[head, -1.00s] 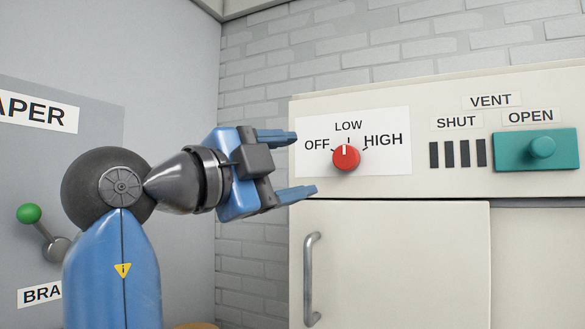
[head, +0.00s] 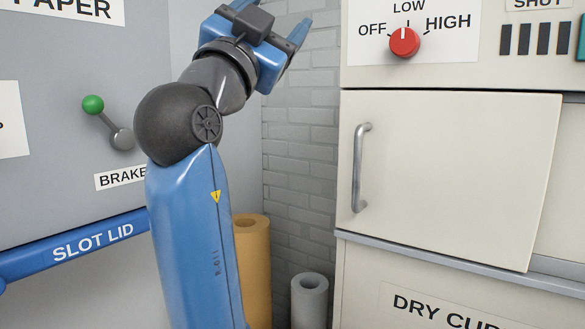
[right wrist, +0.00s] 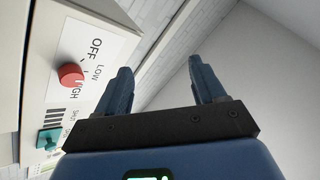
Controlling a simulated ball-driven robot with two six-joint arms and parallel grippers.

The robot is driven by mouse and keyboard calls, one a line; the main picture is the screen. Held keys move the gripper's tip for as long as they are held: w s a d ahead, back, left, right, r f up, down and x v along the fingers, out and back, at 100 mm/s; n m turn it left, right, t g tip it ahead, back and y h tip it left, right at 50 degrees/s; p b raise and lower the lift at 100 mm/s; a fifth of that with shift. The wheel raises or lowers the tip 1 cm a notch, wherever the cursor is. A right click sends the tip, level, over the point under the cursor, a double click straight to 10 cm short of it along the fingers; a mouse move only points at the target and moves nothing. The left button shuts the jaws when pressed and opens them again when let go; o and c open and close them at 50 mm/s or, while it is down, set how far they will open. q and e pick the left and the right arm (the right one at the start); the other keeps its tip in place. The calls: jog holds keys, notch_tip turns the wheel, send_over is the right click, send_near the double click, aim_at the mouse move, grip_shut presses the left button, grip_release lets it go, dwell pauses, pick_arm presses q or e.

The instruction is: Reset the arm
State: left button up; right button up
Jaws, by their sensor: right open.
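My right arm rises from the bottom of the head view, blue with a dark round elbow. Its gripper (head: 268,16) is at the top, tilted up and to the right, with its fingers spread and nothing between them. The knob's white mark points up at LOW. My left gripper is not in view.
A cream cabinet with a handled door (head: 450,170) stands at right. At left a grey machine carries a green-tipped brake lever (head: 108,122) and a blue slot lid (head: 85,245). An orange roll (head: 253,265) and a grey roll (head: 309,300) stand between them. A teal vent slider (right wrist: 48,137) shows.

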jog(key=w+a+f+n+t+y, duration=0.4)
jog(key=a+f+n+t+y, duration=0.15)
jog(key=f+n+y, duration=0.5)
notch_tip(320, 180, down, 31)
jog(key=w+d+n+g+y+b, duration=0.2)
jog(key=n+g+y+b, duration=0.15)
jog(key=n+y, duration=0.85)
jog(key=s+d+f+m+g+h+b, duration=0.1)
jog(key=s+d+f, duration=0.2)
jog(key=d+f, duration=0.35)
jog(key=s+d+f+m+h+b, duration=0.1)
jog(key=s+d+f, duration=0.25)
jog(key=f, duration=0.55)
jog(key=s+d+f+m+g+b, duration=0.1)
jog(key=s+d+f, duration=0.3)
jog(key=f, duration=0.4)
jog(key=s+d+f+m+g+h+b, duration=0.1)
jog(key=s+d+f+m+g+h, duration=0.1)
jog(key=s+d+f, duration=0.4)
jog(key=s+d+f+m+g+h+b, duration=0.1)
jog(key=s+d+f+m+h, duration=0.3)
jog(key=s+f, duration=0.8)
jog(key=d+f+g+h, duration=0.1)
jog(key=d+f+h, duration=0.1)
jog(key=d, duration=0.1)
jog(key=shift+s+g+b, duration=0.3)
jog(key=shift+b, duration=0.1)
